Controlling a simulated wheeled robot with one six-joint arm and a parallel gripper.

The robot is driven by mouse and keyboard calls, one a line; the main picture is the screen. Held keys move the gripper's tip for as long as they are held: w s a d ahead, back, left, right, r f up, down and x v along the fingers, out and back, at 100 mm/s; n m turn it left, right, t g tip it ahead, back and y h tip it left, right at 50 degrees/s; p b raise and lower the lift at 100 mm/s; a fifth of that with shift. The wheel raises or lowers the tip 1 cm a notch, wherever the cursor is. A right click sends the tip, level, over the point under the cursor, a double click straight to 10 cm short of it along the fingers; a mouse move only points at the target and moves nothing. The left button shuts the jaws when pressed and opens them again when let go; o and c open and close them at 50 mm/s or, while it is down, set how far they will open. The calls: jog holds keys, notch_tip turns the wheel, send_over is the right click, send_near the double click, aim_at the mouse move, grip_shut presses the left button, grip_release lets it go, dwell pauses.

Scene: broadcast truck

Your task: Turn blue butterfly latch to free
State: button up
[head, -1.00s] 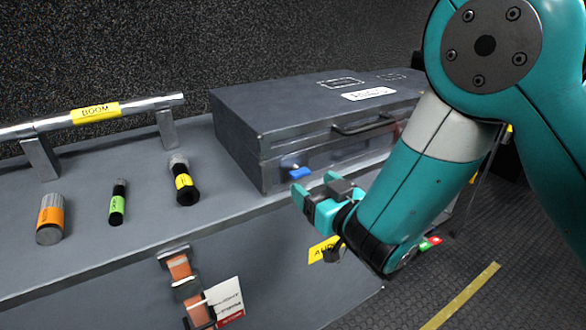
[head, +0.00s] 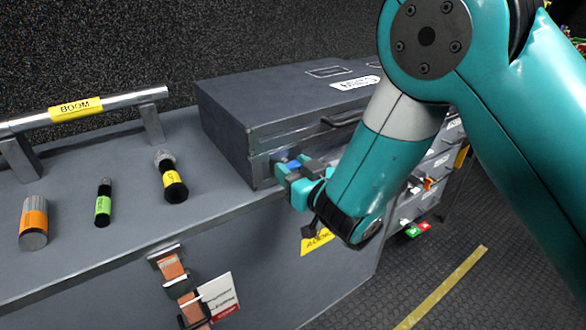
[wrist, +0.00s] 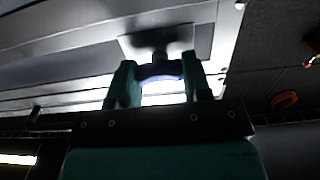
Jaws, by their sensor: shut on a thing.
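The blue butterfly latch (head: 292,164) is on the front face of the dark grey case (head: 231,133), near its lower left corner. My gripper (head: 288,170) is at the latch with its jaws shut on it. In the wrist view the latch (wrist: 160,70) shows as a dark blue piece between the two fingers of my gripper (wrist: 160,84), in front of a plate on the case. The fingers hide part of the latch in the head view, and its exact angle is hard to tell.
The case stands on a grey bench. A silver BOOM rail (head: 80,108) and orange (head: 34,222), green (head: 103,204) and yellow (head: 170,178) banded cylinders are to the left. An orange strap buckle (head: 174,275) with a tag (head: 219,297) hangs on the bench front.

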jog(key=shift+n, duration=0.4)
jog(key=n, duration=0.7)
jog(key=shift+n, duration=0.3)
jog(key=n, duration=0.4)
jog(key=shift+n, duration=2)
jog(key=o, duration=0.9)
